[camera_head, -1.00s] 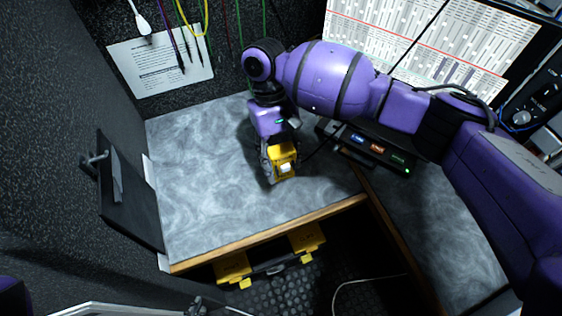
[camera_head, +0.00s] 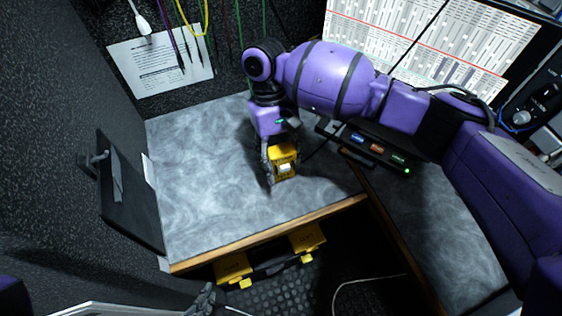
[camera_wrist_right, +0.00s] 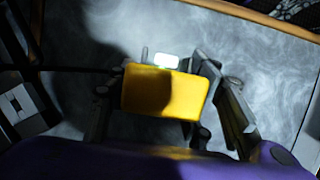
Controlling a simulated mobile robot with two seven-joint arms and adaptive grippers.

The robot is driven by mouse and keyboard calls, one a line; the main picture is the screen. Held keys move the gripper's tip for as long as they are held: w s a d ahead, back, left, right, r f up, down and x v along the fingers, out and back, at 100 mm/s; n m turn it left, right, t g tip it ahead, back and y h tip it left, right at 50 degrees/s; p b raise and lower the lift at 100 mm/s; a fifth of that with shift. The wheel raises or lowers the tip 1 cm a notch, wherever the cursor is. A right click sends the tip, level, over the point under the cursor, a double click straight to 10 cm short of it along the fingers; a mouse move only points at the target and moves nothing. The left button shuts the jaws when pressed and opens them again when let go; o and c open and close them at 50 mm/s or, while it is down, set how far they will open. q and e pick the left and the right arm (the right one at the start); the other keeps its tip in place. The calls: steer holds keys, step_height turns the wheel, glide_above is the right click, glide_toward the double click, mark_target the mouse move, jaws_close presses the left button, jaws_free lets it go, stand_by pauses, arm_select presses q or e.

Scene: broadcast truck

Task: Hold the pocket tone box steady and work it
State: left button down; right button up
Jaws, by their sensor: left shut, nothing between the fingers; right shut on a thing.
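The pocket tone box (camera_head: 284,156) is yellow, with a small white lit part on its near side. It is at the grey worktop, right of the middle. My right gripper (camera_head: 279,172) reaches down from above and is shut on the box, with fingers on both sides. In the right wrist view the yellow box (camera_wrist_right: 165,94) sits between the fingers, the bright white part (camera_wrist_right: 166,61) at its upper edge. I cannot tell whether the box touches the worktop. My left gripper (camera_head: 207,299) is shut and empty at the bottom edge, below the worktop's front edge and apart from the box.
The grey worktop (camera_head: 205,190) is clear left of the box. A black unit with coloured buttons (camera_head: 377,149) stands right of the box. A yellow-and-black case (camera_head: 305,240) lies under the wooden front edge.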

arm_select(q)
steer(key=w+d+r+m+t+h, duration=0.2)
steer(key=w+d+r+m+t, duration=0.15)
steer(key=r, duration=0.35)
steer(key=w+d+r+m+t+h, duration=0.1)
steer(key=w+d+r+m+t, duration=0.1)
steer(key=w+d+r+t, duration=0.25)
steer(key=w+d+r+m+h, duration=0.2)
steer(key=w+d+r, duration=0.15)
steer(key=d, duration=0.45)
steer(key=w+d+r+m+h, duration=0.2)
steer(key=w+d+r, duration=0.1)
steer(key=d+r, duration=0.3)
steer(key=shift+t, duration=0.4)
steer(key=shift+w+a+f, duration=0.25)
steer(key=shift+w+a, duration=0.05)
steer(key=shift+w, duration=1.1)
steer(key=shift+w+a+f, duration=0.25)
steer(key=shift+w+a, duration=0.05)
steer(key=shift+w, duration=1.1)
steer(key=shift+w+a+f, duration=0.25)
steer(key=shift+w+a, duration=0.05)
steer(key=shift+w, duration=1.1)
steer(key=shift+w, duration=0.1)
steer(key=shift+w+a, duration=0.2)
steer(key=shift+w, duration=0.1)
